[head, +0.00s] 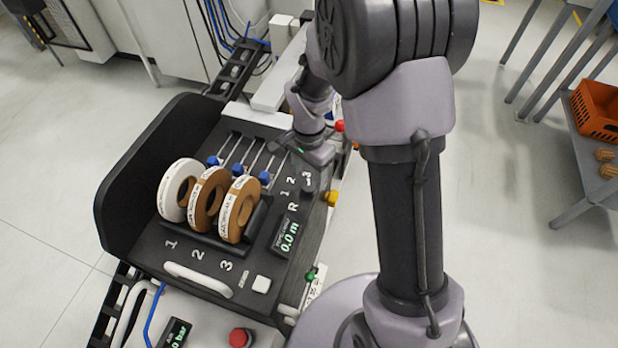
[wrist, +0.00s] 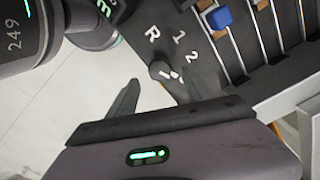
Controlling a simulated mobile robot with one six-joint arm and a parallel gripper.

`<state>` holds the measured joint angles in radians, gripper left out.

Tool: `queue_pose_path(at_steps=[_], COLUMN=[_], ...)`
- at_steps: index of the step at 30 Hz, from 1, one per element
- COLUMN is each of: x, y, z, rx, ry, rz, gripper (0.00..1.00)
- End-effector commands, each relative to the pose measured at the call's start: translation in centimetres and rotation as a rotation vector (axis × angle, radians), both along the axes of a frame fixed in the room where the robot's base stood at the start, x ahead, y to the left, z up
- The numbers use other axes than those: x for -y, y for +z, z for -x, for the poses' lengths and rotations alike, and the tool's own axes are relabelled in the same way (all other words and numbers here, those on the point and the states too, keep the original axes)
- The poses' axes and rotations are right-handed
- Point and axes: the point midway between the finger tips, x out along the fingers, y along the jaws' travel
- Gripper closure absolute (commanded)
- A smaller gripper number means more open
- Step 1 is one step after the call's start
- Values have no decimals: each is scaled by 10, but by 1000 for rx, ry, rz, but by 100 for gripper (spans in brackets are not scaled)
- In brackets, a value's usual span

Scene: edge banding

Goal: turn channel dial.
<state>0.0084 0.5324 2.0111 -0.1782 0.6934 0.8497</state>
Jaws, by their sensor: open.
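The channel dial (head: 307,189) is a small dark knob on the black panel, beside the printed marks R, 1, 2 and 3. In the wrist view the dark dial (wrist: 160,70) lies just ahead of my gripper, near the R. My gripper (head: 300,151) is open and above the panel, a little behind the dial in the head view. I cannot tell whether either finger touches the dial.
Three tape rolls (head: 207,199) stand on the panel. Blue-knobbed sliders (head: 238,170) lie behind them. A display (head: 288,237) reads 0.0 m. A yellow knob (head: 331,198) and a red knob (head: 340,126) stick out at the right edge.

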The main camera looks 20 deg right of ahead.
Motion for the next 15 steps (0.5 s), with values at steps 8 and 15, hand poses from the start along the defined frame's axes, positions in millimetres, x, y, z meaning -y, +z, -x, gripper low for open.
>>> queue_pose_path(at_steps=[8, 15], x=[0, 0], y=[97, 127], z=[-1, 0], rx=[3, 1], ry=[1, 1], rz=[1, 1], gripper=[41, 41])
